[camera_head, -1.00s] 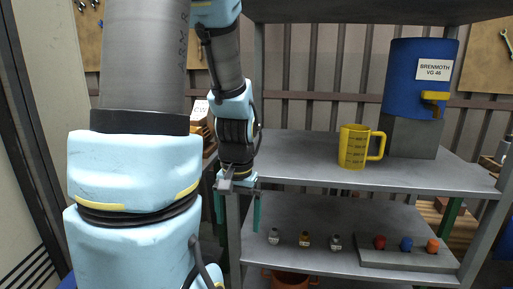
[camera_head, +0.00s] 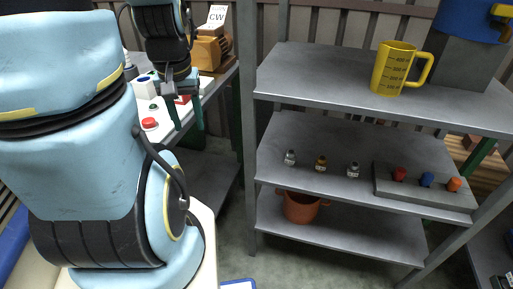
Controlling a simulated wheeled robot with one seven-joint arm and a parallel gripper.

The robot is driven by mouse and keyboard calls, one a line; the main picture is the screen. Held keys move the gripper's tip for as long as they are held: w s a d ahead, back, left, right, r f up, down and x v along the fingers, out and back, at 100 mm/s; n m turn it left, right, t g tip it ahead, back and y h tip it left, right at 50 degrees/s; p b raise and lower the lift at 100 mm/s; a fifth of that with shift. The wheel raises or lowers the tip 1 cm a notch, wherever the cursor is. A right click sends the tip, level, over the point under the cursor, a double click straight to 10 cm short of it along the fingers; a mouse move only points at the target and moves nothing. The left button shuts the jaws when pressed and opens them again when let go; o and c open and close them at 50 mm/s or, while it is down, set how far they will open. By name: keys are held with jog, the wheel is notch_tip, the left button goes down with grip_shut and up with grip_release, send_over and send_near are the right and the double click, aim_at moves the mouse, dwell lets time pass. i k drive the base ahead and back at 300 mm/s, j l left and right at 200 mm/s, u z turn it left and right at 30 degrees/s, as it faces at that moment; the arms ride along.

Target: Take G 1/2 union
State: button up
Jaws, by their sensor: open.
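Three small fittings stand in a row on the middle shelf: a silver one (camera_head: 290,157), a brass-coloured one (camera_head: 321,163) and another silver one (camera_head: 353,170). Their labels are too small to read, so I cannot tell which is the G 1/2 union. My gripper (camera_head: 187,122) points downward to the left of the shelf rack. Its two dark green fingers are apart, with nothing visibly held. It is well clear of the fittings.
A grey block (camera_head: 425,188) with red, blue and orange caps sits right of the fittings. A yellow measuring jug (camera_head: 393,69) stands on the upper shelf (camera_head: 330,75). An orange pot (camera_head: 301,208) is below. A rack post (camera_head: 249,130) stands between my gripper and the shelves.

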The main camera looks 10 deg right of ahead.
aim_at(290, 156)
jog(key=k+l+u, duration=0.1)
jog(key=u, duration=0.3)
jog(key=k+l+u, duration=0.1)
jog(key=l+u, duration=0.3)
jog(key=k+u, duration=0.15)
jog(key=u, duration=0.2)
jog(key=k+l, duration=0.7)
jog(key=k, duration=0.05)
